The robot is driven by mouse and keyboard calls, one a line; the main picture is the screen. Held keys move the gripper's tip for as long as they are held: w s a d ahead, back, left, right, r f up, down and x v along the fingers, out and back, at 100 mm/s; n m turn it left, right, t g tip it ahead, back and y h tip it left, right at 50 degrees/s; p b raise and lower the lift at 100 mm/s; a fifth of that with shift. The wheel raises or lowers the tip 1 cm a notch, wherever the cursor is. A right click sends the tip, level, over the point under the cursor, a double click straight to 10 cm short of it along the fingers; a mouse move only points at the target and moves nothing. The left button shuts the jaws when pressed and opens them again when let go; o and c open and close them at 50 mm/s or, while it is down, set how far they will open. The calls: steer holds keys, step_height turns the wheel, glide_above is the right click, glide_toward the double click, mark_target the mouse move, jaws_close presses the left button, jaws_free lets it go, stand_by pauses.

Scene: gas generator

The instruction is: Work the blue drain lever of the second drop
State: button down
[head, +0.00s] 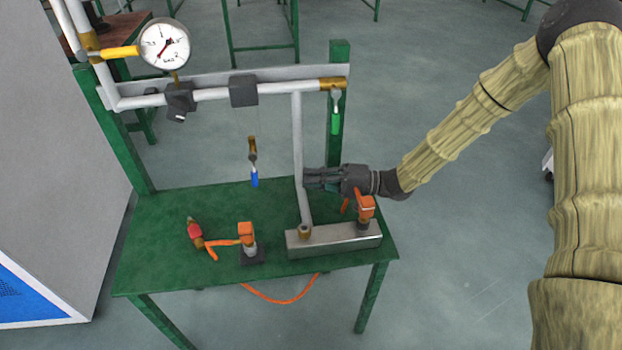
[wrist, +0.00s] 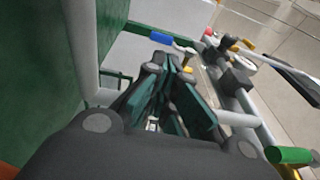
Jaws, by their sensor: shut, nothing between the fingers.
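The blue drain lever (head: 254,178) hangs down below a brass valve (head: 252,147) on a thin drop, left of the white vertical pipe. In the wrist view the blue lever (wrist: 161,37) shows beyond my fingertips, slightly left of them. My gripper (head: 307,178) is shut and empty, pointing left beside the vertical pipe (head: 298,130), at about the lever's height in the picture. A gap separates it from the lever. In the wrist view my gripper (wrist: 170,70) shows its fingers together; whether they touch the pipe I cannot tell.
A green lever (head: 336,123) hangs at the right pipe end. A pressure gauge (head: 164,45) stands upper left. Orange tools (head: 247,236) and a metal block (head: 335,241) sit on the green table (head: 160,240).

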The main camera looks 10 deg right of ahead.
glide_toward(254, 172)
steer(key=w+a+f, duration=0.2)
steer(key=w+a, duration=0.1)
steer(key=a, duration=0.3)
steer(key=shift+f+b, duration=0.15)
steer(key=shift+b, duration=0.2)
